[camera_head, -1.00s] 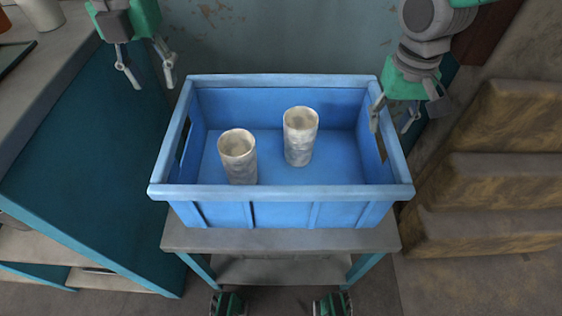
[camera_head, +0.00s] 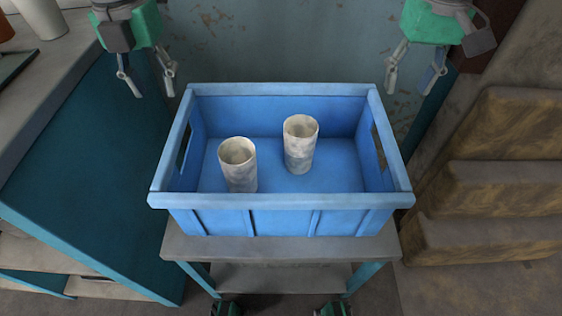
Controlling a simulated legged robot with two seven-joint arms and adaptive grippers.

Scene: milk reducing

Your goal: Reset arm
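My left gripper (camera_head: 149,85) hangs at the upper left, above and to the left of the blue crate. Its fingers are apart with nothing between them. My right gripper (camera_head: 413,79) hangs at the upper right, above the crate's back right corner. Its fingers are spread and empty. The blue crate (camera_head: 280,201) holds two pale mottled cups. One cup (camera_head: 240,171) stands upright at the front left inside, and the other cup (camera_head: 299,150) stands upright near the middle. Neither gripper touches the crate or the cups.
The crate rests on a small grey-topped cart (camera_head: 280,246) with blue legs. A blue-sided counter (camera_head: 80,170) stands at the left, with a white cup (camera_head: 43,18) at its back. Brown stepped blocks (camera_head: 500,180) stand at the right. A wall (camera_head: 290,40) is behind.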

